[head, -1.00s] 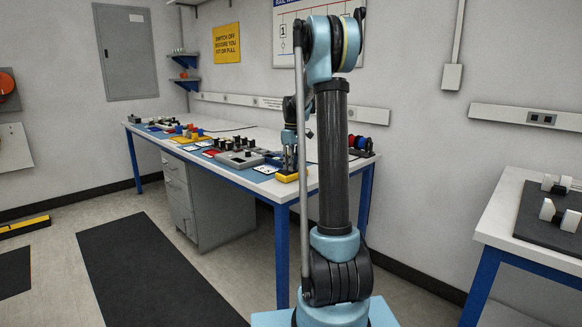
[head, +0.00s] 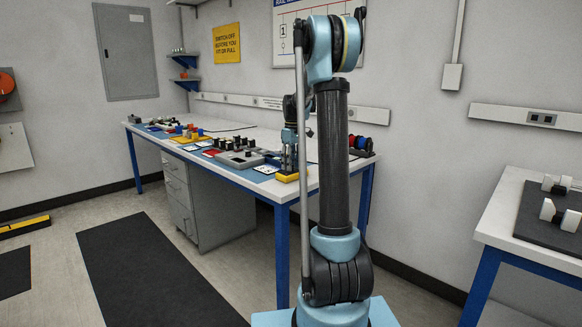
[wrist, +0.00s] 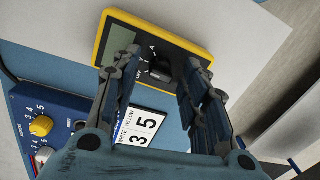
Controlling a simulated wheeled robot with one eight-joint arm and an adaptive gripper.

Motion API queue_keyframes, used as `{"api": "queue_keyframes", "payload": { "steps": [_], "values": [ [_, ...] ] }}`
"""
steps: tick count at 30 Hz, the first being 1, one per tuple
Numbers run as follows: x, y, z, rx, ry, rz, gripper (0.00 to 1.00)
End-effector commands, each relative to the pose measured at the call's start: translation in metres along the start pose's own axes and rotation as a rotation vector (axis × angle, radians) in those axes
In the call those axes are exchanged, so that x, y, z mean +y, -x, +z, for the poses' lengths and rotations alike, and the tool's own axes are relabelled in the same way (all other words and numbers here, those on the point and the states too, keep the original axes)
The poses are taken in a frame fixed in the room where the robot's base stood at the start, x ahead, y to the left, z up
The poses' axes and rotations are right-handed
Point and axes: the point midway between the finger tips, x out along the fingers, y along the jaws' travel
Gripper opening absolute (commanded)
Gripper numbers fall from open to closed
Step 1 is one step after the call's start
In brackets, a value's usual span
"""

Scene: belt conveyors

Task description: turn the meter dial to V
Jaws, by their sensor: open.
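The meter (wrist: 112,42) is a yellow-edged black box, with a greyish screen and a black dial (wrist: 160,70) on its face. White marks beside the dial include A and OFF; its exact pointing is hard to read. My gripper (wrist: 160,64) is open, one finger on each side of the dial, with a gap showing on both sides. Whether the fingertips touch the meter's face, I cannot tell. In the head view the yellow meter (head: 287,178) lies near the bench's front right end, with my gripper (head: 289,163) pointing down over it.
A white card (wrist: 143,127) reading 3 5 lies beside the meter. A blue box (wrist: 55,112) with a yellow knob stands at the left. In the head view, several other devices line the bench (head: 308,187). A second table (head: 505,205) stands at the right.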

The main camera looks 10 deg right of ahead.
Motion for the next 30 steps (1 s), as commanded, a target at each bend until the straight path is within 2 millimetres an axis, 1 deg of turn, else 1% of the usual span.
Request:
{"api": "queue_keyframes", "payload": {
  "steps": [5, 12, 18, 24, 30],
  "values": [
    [0.0, 0.023, 0.0, 0.0, 0.0, 0.0, 0.41],
    [0.001, 0.068, -0.001, -0.001, 0.0, 0.0, 0.41],
    [0.002, 0.098, -0.001, -0.001, 0.0, -0.001, 0.41],
    [0.002, 0.112, -0.002, -0.001, 0.0, -0.001, 0.41],
    [0.002, 0.114, -0.001, -0.001, 0.0, -0.001, 0.41]
  ]
}}
